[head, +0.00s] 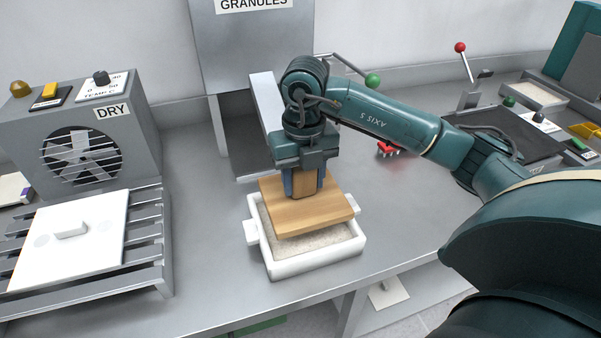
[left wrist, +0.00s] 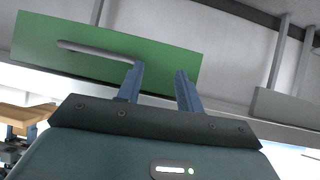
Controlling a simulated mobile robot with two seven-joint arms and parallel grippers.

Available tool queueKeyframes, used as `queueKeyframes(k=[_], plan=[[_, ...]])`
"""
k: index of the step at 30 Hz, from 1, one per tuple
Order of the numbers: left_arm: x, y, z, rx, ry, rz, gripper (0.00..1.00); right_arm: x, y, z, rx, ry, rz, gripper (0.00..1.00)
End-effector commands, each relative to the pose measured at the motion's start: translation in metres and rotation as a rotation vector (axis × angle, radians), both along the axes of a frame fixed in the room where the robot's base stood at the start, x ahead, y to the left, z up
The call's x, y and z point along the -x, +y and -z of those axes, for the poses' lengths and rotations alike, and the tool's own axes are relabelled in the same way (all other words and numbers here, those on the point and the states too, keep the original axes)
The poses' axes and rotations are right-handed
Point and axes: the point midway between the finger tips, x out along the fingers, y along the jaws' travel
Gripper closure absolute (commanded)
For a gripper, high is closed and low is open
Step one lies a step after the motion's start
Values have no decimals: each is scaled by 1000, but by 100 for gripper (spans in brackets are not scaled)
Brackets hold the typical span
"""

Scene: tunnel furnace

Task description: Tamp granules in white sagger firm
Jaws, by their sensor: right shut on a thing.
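The white sagger (head: 318,265) stands on the bench in front of the granule hopper, with pale granules (head: 330,241) showing in it. My right gripper (head: 305,184) is shut on the upright handle of a wooden tamper (head: 308,212). The tamper's flat board is over the sagger and hides the back part of the granules. I cannot tell whether the board touches the granules. My left gripper (left wrist: 160,88) shows in the left wrist view with its two fingers apart and nothing between them. It is not seen in the head view.
A grey hopper labelled GRANULES (head: 252,45) stands behind the sagger. A dryer (head: 85,135) and a slatted rack (head: 150,255) with a white lid (head: 70,240) are at left. A red brush (head: 387,149) lies beyond my right arm. A green panel with a handle (left wrist: 105,50) is near my left gripper.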

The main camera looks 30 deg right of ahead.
Motion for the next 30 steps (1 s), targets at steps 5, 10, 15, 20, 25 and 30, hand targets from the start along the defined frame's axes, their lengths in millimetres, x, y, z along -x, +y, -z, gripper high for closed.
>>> queueKeyframes(k=[5,10,15,20,25,30], plan=[[-3,-4,3,10,-22,8,64,0,0,19,-1,-1,0,76],[-6,-8,7,18,-48,21,64,0,0,37,0,-1,0,76],[-7,-14,8,36,-65,38,64,0,0,51,-1,-2,0,76],[-8,-15,9,51,-68,35,64,-1,0,57,-1,-2,0,76],[-8,-13,8,50,-68,32,64,0,0,56,-1,-2,0,76],[-9,-11,8,49,-68,28,64,0,0,56,-1,-1,0,76]])
